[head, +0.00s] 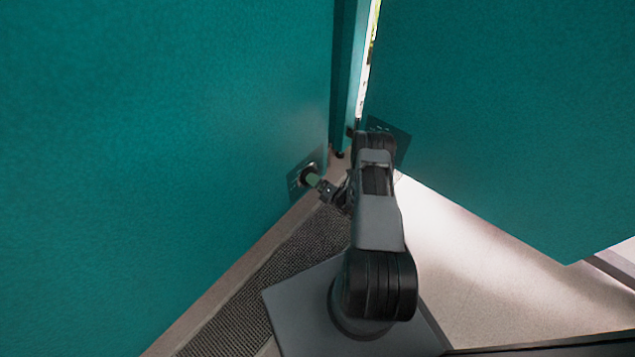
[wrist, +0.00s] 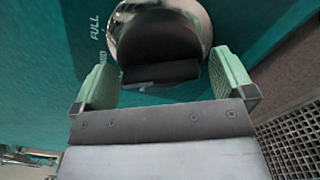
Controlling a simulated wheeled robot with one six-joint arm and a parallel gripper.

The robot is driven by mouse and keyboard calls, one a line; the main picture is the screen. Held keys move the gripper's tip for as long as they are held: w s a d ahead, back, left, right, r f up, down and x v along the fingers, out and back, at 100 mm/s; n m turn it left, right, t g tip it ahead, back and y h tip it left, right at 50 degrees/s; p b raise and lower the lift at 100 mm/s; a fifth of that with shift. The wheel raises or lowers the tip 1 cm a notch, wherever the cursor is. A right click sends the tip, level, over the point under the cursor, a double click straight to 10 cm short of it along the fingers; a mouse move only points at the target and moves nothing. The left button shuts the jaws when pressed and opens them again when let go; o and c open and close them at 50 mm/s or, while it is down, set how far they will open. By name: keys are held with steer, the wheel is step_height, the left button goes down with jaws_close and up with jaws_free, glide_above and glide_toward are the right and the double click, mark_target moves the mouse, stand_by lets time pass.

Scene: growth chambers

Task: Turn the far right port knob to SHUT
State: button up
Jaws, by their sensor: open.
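A round knob (wrist: 165,25) with a shiny metal rim and a dark face shows in the wrist view. A dark grip bar (wrist: 160,72) crosses its lower part. It sits on a dark plate (wrist: 97,40) with the word FULL at its upper left; no SHUT mark is readable. In the head view the plate (head: 294,185) is low on the left teal panel, with the knob (head: 304,173) partly behind my gripper (head: 314,179). My gripper (wrist: 162,66) is open, its two green fingers on either side of the bar. I cannot tell whether they touch the knob.
A second teal panel (head: 500,120) stands to the right, with another dark plate (head: 402,148) partly behind my arm. A narrow bright gap (head: 368,60) shows between the panels. A dark grating (head: 250,290) runs along the left panel's foot. Pale floor (head: 470,270) lies open at right.

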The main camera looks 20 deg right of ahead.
steer(key=shift+c, duration=0.3)
steer(key=c, duration=0.6)
steer(key=shift+c, duration=0.2)
steer(key=shift+n, duration=0.3)
steer(key=n+b, duration=0.2)
steer(key=n, duration=0.3)
steer(key=shift+f+n, duration=0.1)
steer(key=shift+n, duration=0.3)
steer(key=n+b, duration=0.1)
steer(key=n, duration=0.4)
steer(key=shift+n, duration=0.4)
steer(key=o, duration=0.7)
